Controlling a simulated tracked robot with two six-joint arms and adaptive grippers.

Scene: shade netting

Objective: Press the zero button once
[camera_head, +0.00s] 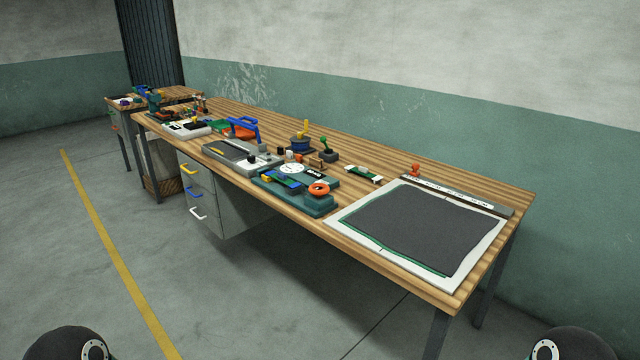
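A long wooden workbench (400,164) crosses the view and carries several devices. A teal device (306,203) near its front edge has a white round dial (292,168), a blue part and an orange ring (319,189). Left of it lies a low grey device (262,161) with a dark top plate and small dark knobs. Which of these bears the zero button cannot be told at this size. Neither gripper shows; only dark rounded parts of my own body show at the two bottom corners, well apart from the bench.
A dark sheet (420,228) on a white board (341,221) covers the bench's right end. A blue-handled orange tool (243,128), a yellow-topped pot (300,142) and a green-topped stick (324,144) stand behind the devices. Drawers (205,201) hang below. The floor in front is clear.

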